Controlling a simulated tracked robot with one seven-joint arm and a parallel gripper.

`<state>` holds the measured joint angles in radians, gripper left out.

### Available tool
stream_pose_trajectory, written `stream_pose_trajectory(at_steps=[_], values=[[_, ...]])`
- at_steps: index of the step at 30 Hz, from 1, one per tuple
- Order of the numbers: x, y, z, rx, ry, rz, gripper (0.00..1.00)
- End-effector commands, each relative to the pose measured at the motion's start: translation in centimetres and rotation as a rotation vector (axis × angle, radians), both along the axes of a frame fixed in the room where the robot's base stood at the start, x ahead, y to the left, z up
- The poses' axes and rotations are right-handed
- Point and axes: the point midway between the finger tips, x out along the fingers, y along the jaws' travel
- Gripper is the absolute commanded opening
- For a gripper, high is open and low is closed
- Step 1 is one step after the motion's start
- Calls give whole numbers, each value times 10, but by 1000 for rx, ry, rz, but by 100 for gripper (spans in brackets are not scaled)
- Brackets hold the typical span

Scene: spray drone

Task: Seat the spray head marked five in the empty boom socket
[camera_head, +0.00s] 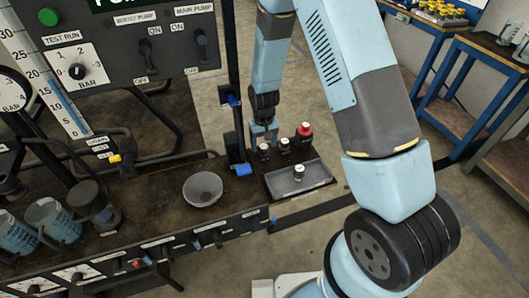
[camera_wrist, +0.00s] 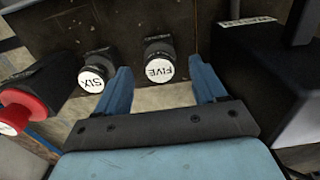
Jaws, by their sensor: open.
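The spray head marked FIVE (camera_wrist: 160,66) stands upright with a white label on its dark cap, and the label reads upside down in the wrist view. My gripper (camera_wrist: 166,88) is open, with blue fingers on either side of the line to that head. The head is between or just beyond the fingertips, and I see no grip on it. In the head view my gripper (camera_head: 262,134) is low at the rack's left end, close to a white-topped head (camera_head: 264,149). The head marked SIX (camera_wrist: 93,79) stands beside the left finger. I cannot make out the empty boom socket.
A red-capped part (camera_head: 304,130) stands right of the heads, and it is at the far left in the wrist view (camera_wrist: 18,112). A grey tray (camera_head: 318,180) in front bears another white-topped head (camera_head: 299,171). A grey bowl (camera_head: 202,190) and the control panel (camera_head: 140,50) are left.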

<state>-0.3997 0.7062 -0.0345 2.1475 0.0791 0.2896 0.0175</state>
Motion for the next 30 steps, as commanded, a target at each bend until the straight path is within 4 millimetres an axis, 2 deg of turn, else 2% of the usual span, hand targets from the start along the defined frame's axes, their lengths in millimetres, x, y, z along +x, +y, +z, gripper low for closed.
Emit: stream_pose_trajectory(at_steps=[3, 9, 30], values=[[0, 0, -12, 0, 1, 0, 70], [0, 0, -23, 0, 0, 0, 70], [0, 1, -24, 0, -1, 1, 70]])
